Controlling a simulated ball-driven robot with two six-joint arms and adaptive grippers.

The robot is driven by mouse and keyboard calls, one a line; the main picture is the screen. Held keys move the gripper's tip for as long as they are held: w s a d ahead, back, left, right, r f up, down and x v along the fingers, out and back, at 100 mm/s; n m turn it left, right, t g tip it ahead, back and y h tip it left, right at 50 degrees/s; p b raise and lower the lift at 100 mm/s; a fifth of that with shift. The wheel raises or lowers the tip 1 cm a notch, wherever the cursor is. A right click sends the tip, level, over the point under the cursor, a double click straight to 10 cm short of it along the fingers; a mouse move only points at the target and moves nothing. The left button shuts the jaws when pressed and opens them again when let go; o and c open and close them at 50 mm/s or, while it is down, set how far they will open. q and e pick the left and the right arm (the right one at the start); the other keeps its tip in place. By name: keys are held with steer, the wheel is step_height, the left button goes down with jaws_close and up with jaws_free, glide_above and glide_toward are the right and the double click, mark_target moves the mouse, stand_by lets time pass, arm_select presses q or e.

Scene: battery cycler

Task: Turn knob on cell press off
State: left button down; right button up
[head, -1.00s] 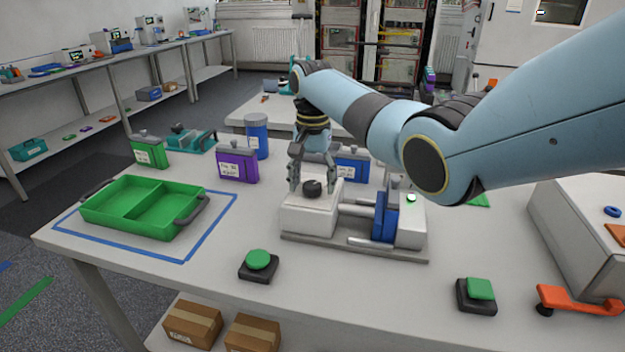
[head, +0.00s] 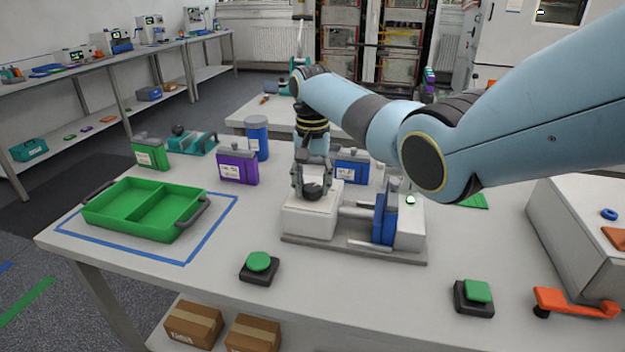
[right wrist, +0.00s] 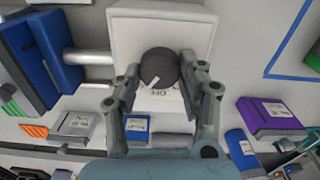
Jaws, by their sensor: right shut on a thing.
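The cell press (head: 307,222) stands on the table with a white block, two rods, a blue plate and a small green light. Its dark round knob (head: 311,191) sits on top of the white block. In the right wrist view the knob (right wrist: 159,68) has a white pointer line, and "OFF" lettering is printed beside it. The line points roughly toward that lettering. My right gripper (head: 312,190) reaches down from above and is shut on the knob, one finger on each side. It also shows in the right wrist view (right wrist: 161,67). My left gripper is not in view.
A green tray (head: 123,230) lies inside blue tape at left. A purple cell (head: 237,166), blue cells and a green cell stand behind. Two green-topped buttons (head: 259,264) (head: 477,293) sit near the front edge. A large white box with an orange lever (head: 580,302) stands right.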

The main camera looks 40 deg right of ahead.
mark_target(311, 186)
steer(key=n+p, duration=0.1)
steer(key=n, duration=0.2)
steer(key=shift+r+p, duration=0.15)
steer(key=shift+p, duration=0.2)
steer(key=shift+w+a+n+p, duration=0.1)
steer(key=shift+n+p, duration=0.45)
steer(key=shift+n, duration=0.95)
steer(key=o, duration=1.2)
steer(key=shift+c, duration=0.2)
steer(key=shift+r, duration=0.1)
step_height(311, 186, up, 12)
steer(key=shift+f, duration=0.2)
